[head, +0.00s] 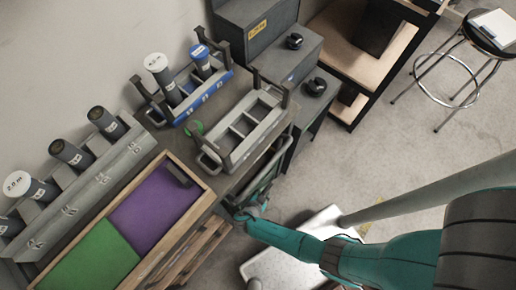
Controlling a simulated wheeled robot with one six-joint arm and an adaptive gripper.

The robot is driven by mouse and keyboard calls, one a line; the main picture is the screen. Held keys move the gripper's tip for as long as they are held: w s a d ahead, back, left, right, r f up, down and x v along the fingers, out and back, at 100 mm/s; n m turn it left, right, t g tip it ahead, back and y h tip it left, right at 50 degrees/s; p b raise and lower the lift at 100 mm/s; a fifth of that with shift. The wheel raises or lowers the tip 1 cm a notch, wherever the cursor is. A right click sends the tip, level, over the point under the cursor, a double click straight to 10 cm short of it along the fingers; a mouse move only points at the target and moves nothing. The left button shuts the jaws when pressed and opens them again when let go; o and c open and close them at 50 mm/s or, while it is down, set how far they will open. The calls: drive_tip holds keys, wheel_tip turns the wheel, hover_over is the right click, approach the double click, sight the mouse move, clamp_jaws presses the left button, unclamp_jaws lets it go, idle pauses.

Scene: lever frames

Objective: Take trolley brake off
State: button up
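A dark green tubular frame (266,176) stands at the end of the grey bench, in the middle of the head view. It may be part of the trolley, but I cannot tell for certain. No brake lever can be made out. My teal arm reaches in from the lower right. Its end, my gripper (243,213), is small and dark beside the lower end of this frame, near the corner of the wooden-edged tray. I cannot tell whether it touches the frame, or whether its fingers are open or shut.
A wooden-edged tray (150,268) has purple and green panels. Grey cabinets (268,50), wooden shelving (345,40) and a stool (490,35) stand behind. Floor (370,150) is clear.

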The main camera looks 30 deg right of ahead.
drive_tip(key=v, duration=0.8)
drive_tip(key=shift+a+r, duration=0.25)
drive_tip(key=shift+s, duration=0.1)
